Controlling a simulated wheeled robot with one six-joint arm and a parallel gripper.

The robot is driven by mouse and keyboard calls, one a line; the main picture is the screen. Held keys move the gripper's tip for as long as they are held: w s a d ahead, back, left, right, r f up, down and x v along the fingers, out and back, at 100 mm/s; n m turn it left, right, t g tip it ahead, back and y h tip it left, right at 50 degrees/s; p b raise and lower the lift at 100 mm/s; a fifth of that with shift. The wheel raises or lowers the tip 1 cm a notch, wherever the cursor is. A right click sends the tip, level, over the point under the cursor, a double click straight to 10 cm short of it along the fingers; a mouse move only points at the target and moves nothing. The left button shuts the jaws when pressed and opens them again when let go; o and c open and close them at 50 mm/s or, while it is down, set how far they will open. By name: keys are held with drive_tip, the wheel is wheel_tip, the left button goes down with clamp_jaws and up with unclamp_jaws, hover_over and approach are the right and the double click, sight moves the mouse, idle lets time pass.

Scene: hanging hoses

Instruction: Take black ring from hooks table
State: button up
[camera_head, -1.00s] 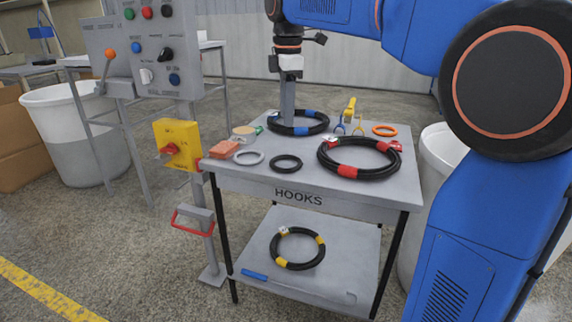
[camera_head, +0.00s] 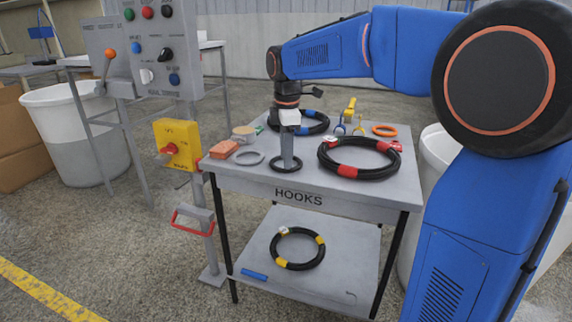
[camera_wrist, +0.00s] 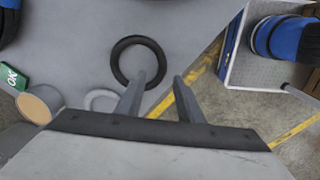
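The small black ring (camera_head: 298,168) lies flat near the front edge of the HOOKS table (camera_head: 235,178). It also shows in the wrist view (camera_wrist: 115,63). My gripper (camera_head: 287,163) points down over the ring. In the wrist view my gripper (camera_wrist: 160,77) is open, its two fingers apart. The left fingertip appears over the ring's opening and the right one outside it, with the ring's near right rim between them. I cannot tell whether the fingers touch the ring or the table.
A red-banded hose coil (camera_head: 347,171) lies close right, a blue-banded coil (camera_head: 318,128) behind. An orange ring (camera_head: 384,130) is at the back right.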

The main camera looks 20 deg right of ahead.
drive_tip(key=shift+w+f, duration=0.15)
drive_tip(key=shift+f, duration=1.35)
clamp_jaws()
drive_tip(key=shift+r, duration=0.1)
